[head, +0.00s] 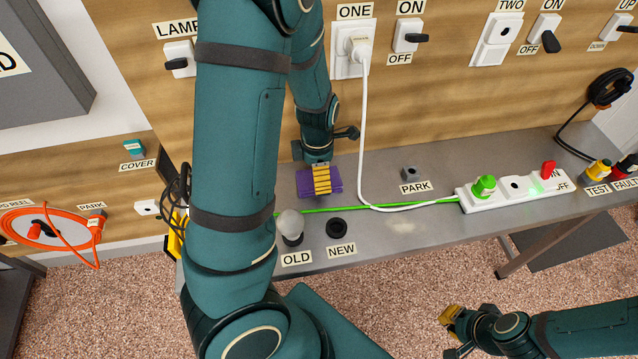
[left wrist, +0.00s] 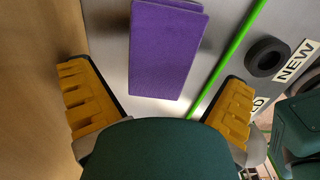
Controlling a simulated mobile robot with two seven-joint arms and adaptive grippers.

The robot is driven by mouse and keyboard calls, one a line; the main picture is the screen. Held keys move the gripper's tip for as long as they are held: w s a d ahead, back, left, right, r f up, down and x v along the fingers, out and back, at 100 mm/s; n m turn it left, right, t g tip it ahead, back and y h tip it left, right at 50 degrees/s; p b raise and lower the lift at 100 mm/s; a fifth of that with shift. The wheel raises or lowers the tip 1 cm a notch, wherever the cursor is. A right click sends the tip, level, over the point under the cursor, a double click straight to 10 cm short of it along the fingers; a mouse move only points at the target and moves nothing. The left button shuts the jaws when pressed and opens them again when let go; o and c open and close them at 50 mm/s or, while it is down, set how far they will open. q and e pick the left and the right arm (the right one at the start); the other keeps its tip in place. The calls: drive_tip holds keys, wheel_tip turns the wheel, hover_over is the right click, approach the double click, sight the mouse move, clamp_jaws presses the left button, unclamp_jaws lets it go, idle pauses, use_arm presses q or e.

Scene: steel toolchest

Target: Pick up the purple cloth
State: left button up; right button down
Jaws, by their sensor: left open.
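The purple cloth (head: 305,184) lies flat and folded on the grey steel bench, close to the wooden back panel. It also shows in the left wrist view (left wrist: 166,50) as a purple slab with layered edges. My left gripper (head: 321,190) is over the cloth in the head view and partly hides it. In the left wrist view my left gripper (left wrist: 157,78) has its yellow fingers wide apart, one on each side of the cloth, with nothing between them touching it. My right gripper (head: 449,320) is at the lower right, away from the bench; its finger gap is unclear.
A green cable (head: 400,206) runs across the bench just in front of the cloth. A white bulb (head: 290,224) stands at OLD, beside a black empty ring (head: 337,228) at NEW. A white power strip (head: 513,190) lies right; a white cord (head: 362,130) hangs from ONE.

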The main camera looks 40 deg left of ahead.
use_arm(q)
wheel_tip(320, 180, down, 4)
drive_tip(key=shift+w+d+r+b, duration=0.15)
drive_tip(key=shift+r+b, duration=0.1)
drive_tip(key=shift+b, duration=0.35)
drive_tip(key=c, duration=1.2)
drive_tip(key=shift+r, duration=0.1)
wheel_tip(320, 180, up, 9)
drive_tip(key=p, duration=0.4)
drive_tip(key=shift+r+p, duration=0.5)
